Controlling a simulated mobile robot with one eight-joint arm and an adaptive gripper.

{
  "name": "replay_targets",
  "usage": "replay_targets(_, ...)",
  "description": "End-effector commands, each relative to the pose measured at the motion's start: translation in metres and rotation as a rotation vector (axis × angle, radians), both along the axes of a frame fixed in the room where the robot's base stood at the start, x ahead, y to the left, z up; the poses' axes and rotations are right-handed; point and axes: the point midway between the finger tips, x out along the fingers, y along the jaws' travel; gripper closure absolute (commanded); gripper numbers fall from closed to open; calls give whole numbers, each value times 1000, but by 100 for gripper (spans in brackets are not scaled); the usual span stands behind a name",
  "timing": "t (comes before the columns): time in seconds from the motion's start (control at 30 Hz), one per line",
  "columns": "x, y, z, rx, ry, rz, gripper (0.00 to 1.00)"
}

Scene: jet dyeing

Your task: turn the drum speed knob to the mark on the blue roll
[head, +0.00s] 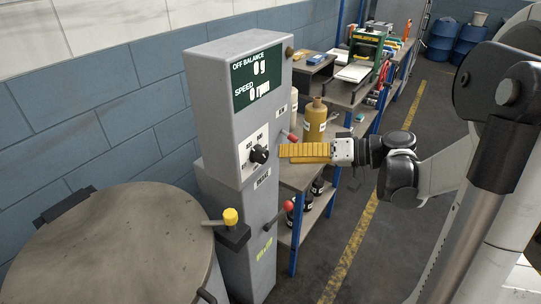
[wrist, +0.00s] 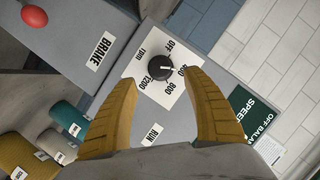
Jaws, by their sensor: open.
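The black drum speed knob (head: 259,154) sits on a white dial plate on the grey control box. In the wrist view the knob (wrist: 160,69) lies between the fingertips, with OFF, 800, 1200 and rpm printed around it. A pale mark on it points right, towards a partly covered label. My gripper (head: 281,152) is open, its yellow fingers near the knob; contact cannot be told. It also shows in the wrist view (wrist: 159,78). A blue-green roll (wrist: 68,118) with a white label stands at lower left; the label is too small to read.
The display (head: 258,79) reads off balance 0 g and speed 0 rpm. A red-knobbed brake lever (wrist: 34,16) is at upper left. A yellow-topped control (head: 230,217) stands below the box, beside a large drum lid (head: 110,245). Shelves (head: 298,175) hold a yellow roll (head: 315,120).

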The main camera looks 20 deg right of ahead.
Motion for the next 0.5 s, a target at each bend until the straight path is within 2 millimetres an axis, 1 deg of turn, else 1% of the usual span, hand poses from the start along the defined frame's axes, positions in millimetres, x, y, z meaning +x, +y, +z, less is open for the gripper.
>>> replay_targets(0.03, -6, -9, 3, 0, 1, -5, 42)
replay_targets(0.2, -21, -28, 10, 0, 0, -1, 42)
replay_targets(0.3, -26, -33, 12, 0, 0, 0, 42)
replay_targets(0.5, -28, -35, 13, 0, 0, 1, 42)
